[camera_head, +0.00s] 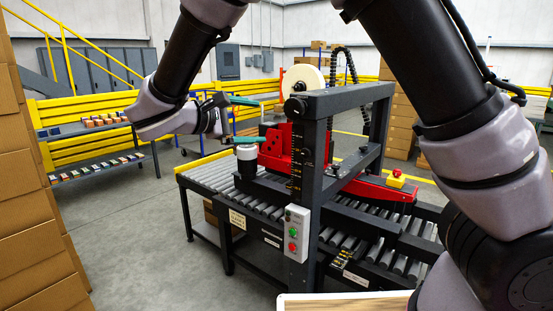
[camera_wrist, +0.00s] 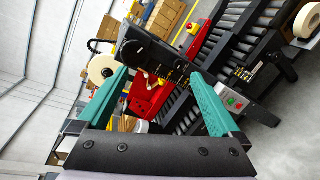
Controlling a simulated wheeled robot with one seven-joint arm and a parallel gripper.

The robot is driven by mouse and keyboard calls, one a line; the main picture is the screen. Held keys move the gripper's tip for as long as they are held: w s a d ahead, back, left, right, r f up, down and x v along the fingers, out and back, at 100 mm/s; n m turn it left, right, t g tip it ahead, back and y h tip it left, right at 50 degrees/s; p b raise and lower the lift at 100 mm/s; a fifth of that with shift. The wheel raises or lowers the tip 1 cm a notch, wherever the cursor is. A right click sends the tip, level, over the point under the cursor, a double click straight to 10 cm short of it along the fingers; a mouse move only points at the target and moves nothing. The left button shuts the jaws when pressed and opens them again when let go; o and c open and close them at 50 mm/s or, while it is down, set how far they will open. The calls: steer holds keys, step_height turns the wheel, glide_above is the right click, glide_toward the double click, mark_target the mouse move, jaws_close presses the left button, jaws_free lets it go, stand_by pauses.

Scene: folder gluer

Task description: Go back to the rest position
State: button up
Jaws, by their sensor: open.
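My gripper (camera_head: 262,121) is open, with two teal fingers apart and nothing between them. It is raised at the end of my bent arm, pointing right, in front of the machine's red unit (camera_head: 291,148) in the head view. In the wrist view my gripper (camera_wrist: 160,74) also shows open and empty, with the red unit (camera_wrist: 150,100) seen between and beyond its fingers. The machine has a dark upright frame (camera_head: 313,180) and a roller conveyor (camera_head: 208,177). I cannot tell how far the fingers are from the red unit.
A control box (camera_head: 297,233) with green and red buttons is on the near post. A red stop button on a yellow base (camera_head: 396,179) sits at right. Stacked cartons (camera_head: 28,190) rise at the left edge. A rack (camera_head: 95,150) stands behind. Grey floor (camera_head: 140,235) is clear left of the conveyor.

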steer(key=s+d+m+g+y, duration=0.1)
steer(key=d+m+g+y, duration=0.55)
steer(key=d, duration=1.55)
steer(key=s+d+r+m+t+y, duration=0.3)
steer(key=s+d+r+m+y, duration=0.3)
steer(key=s+m, duration=0.5)
steer(key=shift+d+r+m+y, duration=0.25)
steer(key=shift+d+m+y, duration=0.15)
steer(key=shift+d, duration=0.9)
steer(key=shift+c, duration=0.3)
